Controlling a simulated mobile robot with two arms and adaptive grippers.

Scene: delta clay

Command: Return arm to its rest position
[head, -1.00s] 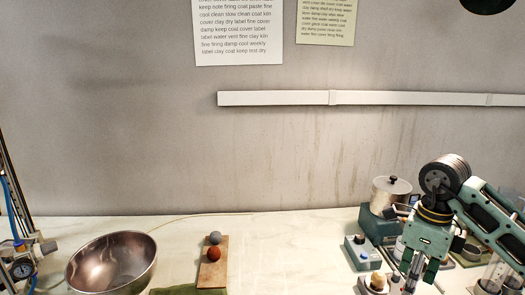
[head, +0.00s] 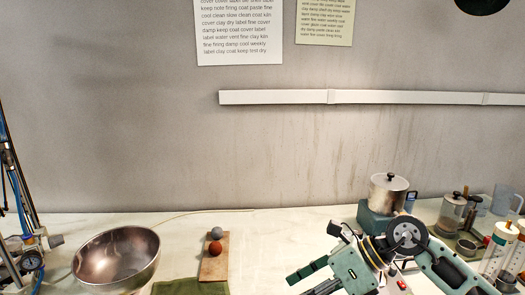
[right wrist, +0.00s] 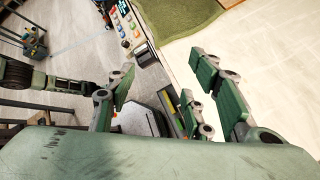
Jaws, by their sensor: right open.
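My right arm comes in from the lower right in the head view. Its right gripper (head: 312,278) is at the bottom edge, in front of the devices on the right of the worktop, and its fingers point left. In the right wrist view the right gripper (right wrist: 165,92) is open, its green fingers well apart with nothing between them. Beyond the fingers are a control panel with buttons (right wrist: 122,28), the edge of the pale worktop (right wrist: 265,60) and the floor (right wrist: 75,85).
A metal bowl (head: 115,257) stands at the left. A grey ball (head: 218,232) and a red-brown ball (head: 215,247) lie on a wooden board (head: 213,268) beside a green cloth (head: 190,288). A lidded pot (head: 386,192) and several jars stand at the right. The worktop's middle is clear.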

